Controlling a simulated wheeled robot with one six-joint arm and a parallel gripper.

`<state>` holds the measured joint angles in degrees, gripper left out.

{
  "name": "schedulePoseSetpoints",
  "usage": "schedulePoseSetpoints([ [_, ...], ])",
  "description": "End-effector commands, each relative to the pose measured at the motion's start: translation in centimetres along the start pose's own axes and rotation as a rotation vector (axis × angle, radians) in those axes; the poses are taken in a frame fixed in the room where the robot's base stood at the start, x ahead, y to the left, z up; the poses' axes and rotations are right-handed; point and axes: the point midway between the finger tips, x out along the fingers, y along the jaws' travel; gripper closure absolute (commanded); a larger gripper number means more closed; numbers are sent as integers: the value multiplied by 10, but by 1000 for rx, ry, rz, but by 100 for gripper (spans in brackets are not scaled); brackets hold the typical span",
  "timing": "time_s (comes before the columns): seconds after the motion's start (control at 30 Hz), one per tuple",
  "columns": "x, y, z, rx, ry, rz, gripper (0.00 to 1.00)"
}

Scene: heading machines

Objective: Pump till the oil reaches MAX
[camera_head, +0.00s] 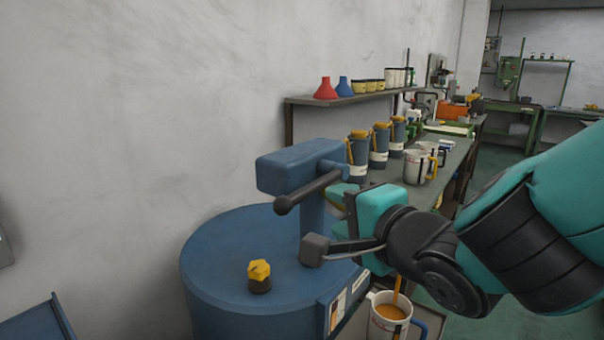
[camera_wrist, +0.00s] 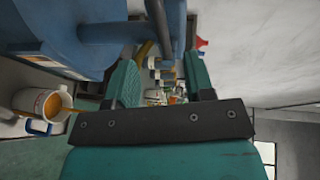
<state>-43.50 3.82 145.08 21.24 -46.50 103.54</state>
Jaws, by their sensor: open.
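A blue pump (camera_head: 300,165) stands on a blue drum (camera_head: 225,290). Its dark lever (camera_head: 308,190) slants out from the pump head to a rounded end. My gripper (camera_head: 330,218) is open beside the pump. In the wrist view the dark lever (camera_wrist: 157,28) shows beyond and between the open fingers (camera_wrist: 160,75); I cannot tell whether they touch it. A white measuring jug (camera_head: 378,324) with a blue handle stands at the drum's right side, with orange-brown oil (camera_head: 391,312) in it and a stream (camera_head: 398,288) falling in. The jug also shows in the wrist view (camera_wrist: 28,98). Its MAX mark is not readable.
A yellow-topped cap (camera_head: 259,272) sits on the drum lid. Behind, a green bench (camera_head: 455,160) holds blue cans (camera_head: 378,150) and white jugs (camera_head: 415,167). A wall shelf (camera_head: 350,99) carries red and blue funnels and several small tins. The wall is close behind the drum.

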Motion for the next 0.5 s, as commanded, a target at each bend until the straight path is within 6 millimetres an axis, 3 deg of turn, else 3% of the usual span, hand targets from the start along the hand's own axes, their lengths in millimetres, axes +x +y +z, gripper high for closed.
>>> schedulePoseSetpoints([
  [0.13, 10, -4, 0, -4, -6, 8, 52],
  [0.5, 88, -1, 0, -1, -3, 3, 52],
])
